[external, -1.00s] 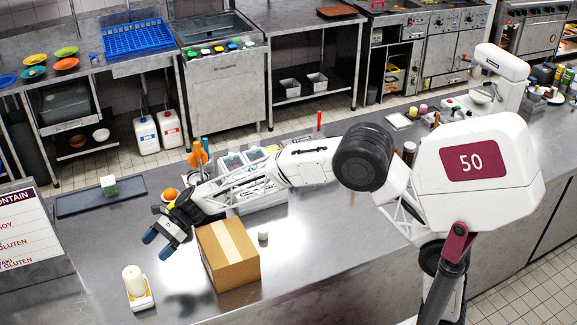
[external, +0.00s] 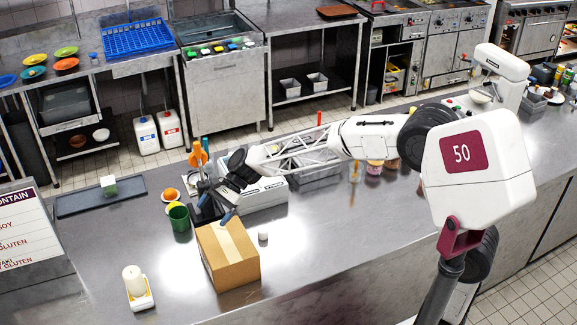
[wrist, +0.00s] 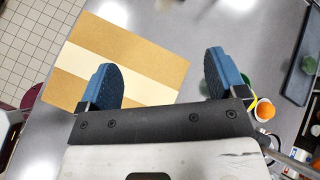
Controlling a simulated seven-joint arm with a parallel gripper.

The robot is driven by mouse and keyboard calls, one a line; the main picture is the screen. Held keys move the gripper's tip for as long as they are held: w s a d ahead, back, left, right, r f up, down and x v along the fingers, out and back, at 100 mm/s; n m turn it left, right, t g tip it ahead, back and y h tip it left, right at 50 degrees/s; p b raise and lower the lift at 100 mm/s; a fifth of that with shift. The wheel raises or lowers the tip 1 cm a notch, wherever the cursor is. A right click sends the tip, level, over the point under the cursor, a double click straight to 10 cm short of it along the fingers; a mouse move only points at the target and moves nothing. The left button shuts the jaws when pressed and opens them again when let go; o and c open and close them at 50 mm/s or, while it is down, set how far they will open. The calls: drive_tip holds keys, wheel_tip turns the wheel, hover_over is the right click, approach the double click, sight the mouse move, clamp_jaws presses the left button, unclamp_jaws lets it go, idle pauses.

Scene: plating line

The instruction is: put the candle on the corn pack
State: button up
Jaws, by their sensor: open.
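A cream-white cylinder that looks like the candle (external: 133,279) stands upright at the front left of the counter. It appears to rest on a small white and yellow item (external: 143,303), which may be the corn pack; its label is too small to read. My gripper (external: 222,204) is behind and to the right of them, by the back edge of a cardboard box. In the wrist view my gripper (wrist: 160,65) is open, its two blue fingers wide apart with nothing between them. I cannot make out the candle in the wrist view.
The cardboard box (external: 228,262) stands close to my gripper and also fills the left of the wrist view (wrist: 160,72). A green cup (external: 179,217) is left of my gripper. A small white cylinder (external: 263,236) stands right of the box. A dark tray (external: 75,204) lies back left.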

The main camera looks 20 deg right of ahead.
drive_tip(key=s+d+r+n+t+h, duration=0.1)
drive_tip(key=s+d+n+h, duration=0.15)
drive_tip(key=d, duration=0.85)
drive_tip(key=s+d+r+n+t+h, duration=0.15)
drive_tip(key=s+d, duration=0.25)
drive_tip(key=d, duration=0.7)
drive_tip(key=s+d+r+n+t+h, duration=0.1)
drive_tip(key=s+d+r, duration=0.15)
drive_tip(key=d, duration=0.85)
drive_tip(key=s+d+f+n+t+h, duration=0.1)
drive_tip(key=s+d+f+n+h, duration=0.1)
drive_tip(key=s+d, duration=0.6)
drive_tip(key=s+d+f+n+t+h, duration=0.1)
drive_tip(key=s+d+f+n+h, duration=0.1)
drive_tip(key=s+d, duration=0.7)
drive_tip(key=d+h, duration=0.1)
drive_tip(key=d, duration=0.3)
drive_tip(key=shift+s+d+f+n, duration=0.25)
drive_tip(key=shift+s+n, duration=0.05)
